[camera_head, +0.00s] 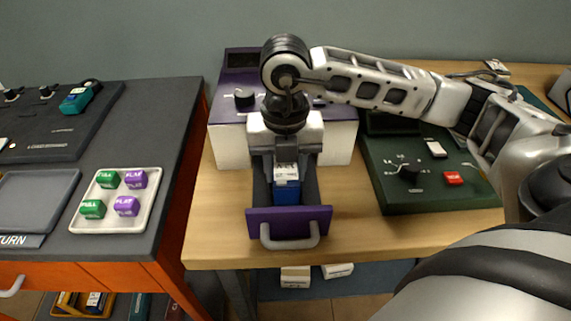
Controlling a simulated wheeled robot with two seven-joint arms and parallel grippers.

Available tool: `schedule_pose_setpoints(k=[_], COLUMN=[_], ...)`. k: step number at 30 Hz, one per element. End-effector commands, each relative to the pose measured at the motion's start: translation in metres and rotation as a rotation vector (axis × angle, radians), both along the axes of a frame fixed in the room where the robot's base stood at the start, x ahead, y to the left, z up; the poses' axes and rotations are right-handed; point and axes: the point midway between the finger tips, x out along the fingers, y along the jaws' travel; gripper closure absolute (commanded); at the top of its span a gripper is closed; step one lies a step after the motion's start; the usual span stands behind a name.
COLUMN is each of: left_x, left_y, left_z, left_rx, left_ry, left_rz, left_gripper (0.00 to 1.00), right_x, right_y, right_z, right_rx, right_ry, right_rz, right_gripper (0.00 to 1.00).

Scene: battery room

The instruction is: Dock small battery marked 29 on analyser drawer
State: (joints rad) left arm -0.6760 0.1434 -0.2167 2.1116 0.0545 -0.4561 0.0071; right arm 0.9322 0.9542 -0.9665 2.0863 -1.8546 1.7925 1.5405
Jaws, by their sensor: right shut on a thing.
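The purple and white analyser (227,143) stands on the wooden table. Its drawer, with a purple front (318,219) and a grey handle, is pulled out toward me. My right gripper (286,163) points down over the drawer and is shut on a small battery with a white-labelled top and a blue body (286,193). The battery is upright, inside the outline of the drawer. The label is too small to read for certain, and I cannot tell whether the battery touches the drawer floor. My left gripper is not in view.
A dark green device (425,191) with a knob and red button is right of the analyser. On the dark bench at left, a white tray (150,205) holds several green and purple blocks, beside a grey tray (62,176). Bare wood shows beside the drawer.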

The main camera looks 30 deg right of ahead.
Motion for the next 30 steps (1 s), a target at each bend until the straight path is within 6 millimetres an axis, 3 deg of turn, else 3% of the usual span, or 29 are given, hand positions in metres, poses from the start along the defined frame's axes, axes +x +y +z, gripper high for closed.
schedule_pose_setpoints(k=[9, 10, 12, 23, 30], left_x=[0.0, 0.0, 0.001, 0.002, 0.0], left_y=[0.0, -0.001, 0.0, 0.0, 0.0], left_z=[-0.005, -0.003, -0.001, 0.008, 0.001], left_rx=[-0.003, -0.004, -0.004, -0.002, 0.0], left_ry=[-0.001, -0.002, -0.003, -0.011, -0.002], left_rz=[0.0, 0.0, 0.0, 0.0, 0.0], left_gripper=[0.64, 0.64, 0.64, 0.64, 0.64], right_x=[0.0, 0.0, 0.0, 0.0, 0.001], right_y=[0.0, 0.0, 0.0, 0.0, 0.0], right_z=[-0.004, -0.003, -0.003, 0.004, 0.046], right_rx=[0.001, 0.0, 0.001, 0.001, 0.003], right_ry=[-0.002, 0.0, 0.001, -0.001, -0.007], right_rz=[0.0, 0.0, 0.0, 0.0, 0.001], right_gripper=[1.0, 0.53, 0.39, 0.39, 0.39])
